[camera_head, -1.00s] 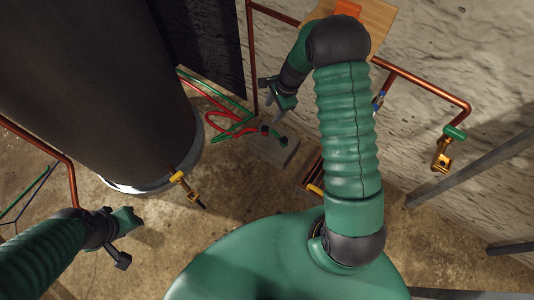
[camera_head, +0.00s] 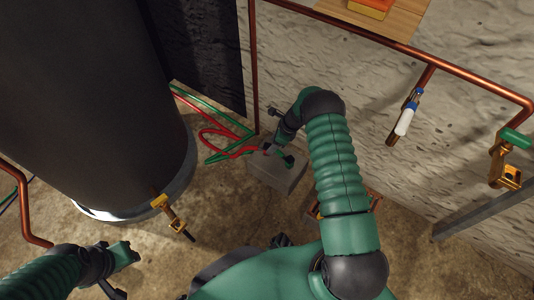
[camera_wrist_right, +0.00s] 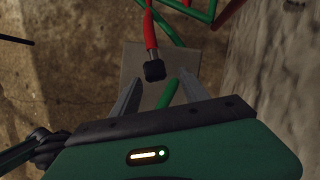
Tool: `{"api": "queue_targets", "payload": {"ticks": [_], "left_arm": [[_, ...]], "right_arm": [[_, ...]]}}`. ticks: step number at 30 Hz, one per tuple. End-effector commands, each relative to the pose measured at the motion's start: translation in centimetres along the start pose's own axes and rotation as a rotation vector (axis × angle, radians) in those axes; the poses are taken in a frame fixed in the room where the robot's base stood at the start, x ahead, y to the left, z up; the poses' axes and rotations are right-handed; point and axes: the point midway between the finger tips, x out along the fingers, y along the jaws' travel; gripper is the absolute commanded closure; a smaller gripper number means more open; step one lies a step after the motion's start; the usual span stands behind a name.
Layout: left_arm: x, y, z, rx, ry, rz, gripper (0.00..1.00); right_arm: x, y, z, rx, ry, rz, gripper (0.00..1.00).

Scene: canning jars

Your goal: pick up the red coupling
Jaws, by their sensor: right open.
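The red coupling (camera_wrist_right: 151,40) is the end of the red hose, with a metal collar and a black tip. It lies over a grey block (camera_wrist_right: 128,62). My right gripper (camera_wrist_right: 157,84) is open and empty, its two fingertips apart just short of the black tip. A green hose end (camera_wrist_right: 168,94) shows between the fingers, below the red one. In the head view my right gripper (camera_head: 276,144) is low over the grey block (camera_head: 287,177), partly hiding the red coupling. My left gripper (camera_head: 130,252) is at the lower left, away from the block; its jaw opening is unclear.
Red and green hoses (camera_head: 216,141) run from the block to the left. A large dark tank (camera_head: 110,100) with a brass tap (camera_head: 165,208) stands at left. A rough stone wall and copper pipes (camera_head: 455,70) bound the right. A crate (camera_head: 372,200) sits beside the block.

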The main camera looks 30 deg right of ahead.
Motion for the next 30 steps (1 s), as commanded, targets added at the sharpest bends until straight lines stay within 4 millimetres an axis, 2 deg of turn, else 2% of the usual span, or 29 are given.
{"api": "queue_targets", "payload": {"ticks": [6,9,16,28,30], "left_arm": [[3.9,0.0,0.9,0.0,0.0,0.0,0.64],[5.1,0.0,1.2,0.0,0.0,0.0,0.64],[4.7,0.0,1.1,0.0,0.0,0.0,0.64],[4.7,0.0,1.1,0.0,0.0,0.0,0.64],[4.7,0.0,1.1,0.0,0.0,0.0,0.64]], "right_arm": [[3.7,0.4,0.3,-0.002,0.0,0.0,0.47],[5.2,0.4,0.3,-0.001,-0.001,-0.001,0.47],[4.9,0.4,0.7,-0.001,-0.001,-0.001,0.47],[4.9,0.4,0.6,-0.001,-0.001,-0.001,0.98],[4.9,0.4,0.6,-0.001,-0.001,-0.001,1.0]]}}
